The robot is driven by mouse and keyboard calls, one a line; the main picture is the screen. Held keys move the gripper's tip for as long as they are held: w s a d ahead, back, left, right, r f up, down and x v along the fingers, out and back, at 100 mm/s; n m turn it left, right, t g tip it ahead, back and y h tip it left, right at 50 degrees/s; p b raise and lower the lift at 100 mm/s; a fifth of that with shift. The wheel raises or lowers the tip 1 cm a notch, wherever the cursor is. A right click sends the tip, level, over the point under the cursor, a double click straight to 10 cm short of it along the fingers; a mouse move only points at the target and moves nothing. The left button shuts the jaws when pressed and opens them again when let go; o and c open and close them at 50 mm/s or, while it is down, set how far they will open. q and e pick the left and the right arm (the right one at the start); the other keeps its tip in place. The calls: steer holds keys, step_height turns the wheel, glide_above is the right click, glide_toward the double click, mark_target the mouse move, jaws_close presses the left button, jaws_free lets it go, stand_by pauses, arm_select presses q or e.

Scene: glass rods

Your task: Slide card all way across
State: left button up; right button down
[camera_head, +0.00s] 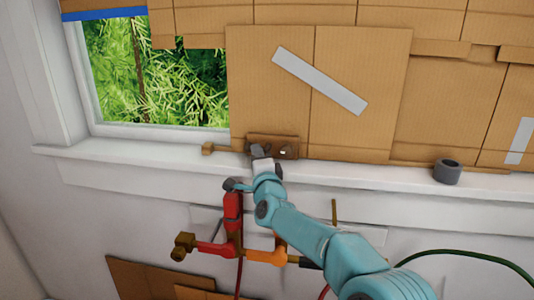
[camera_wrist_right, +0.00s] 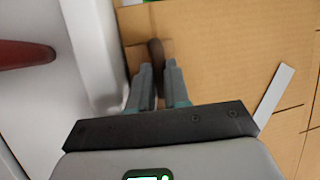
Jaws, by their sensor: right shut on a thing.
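A large cardboard card (camera_head: 365,60) with a strip of grey tape (camera_head: 320,80) covers the window right of the open part. Its lower edge is at the sill. A small brown wooden block (camera_head: 288,142) with metal bits sits at its lower left. My right gripper (camera_head: 259,152) is at this block, just above the sill. In the right wrist view my right gripper (camera_wrist_right: 158,80) is shut on a dark brown handle (camera_wrist_right: 156,48) in front of the cardboard (camera_wrist_right: 235,55). The gripper partly hides the handle. My left gripper is not in view.
The uncovered window (camera_head: 155,75) shows green leaves at the left. The white sill (camera_head: 110,152) runs below, with a grey ring (camera_head: 447,171) at the right. Red and orange pipework (camera_head: 232,215) with a brass end stands below the sill. A green hose (camera_head: 470,255) curves at the right.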

steer(key=shift+w+a+r, duration=0.15)
steer(key=shift+a+r, duration=0.05)
steer(key=shift+a, duration=0.3)
steer(key=c, duration=1.1)
jaws_free()
steer(key=shift+f, duration=0.1)
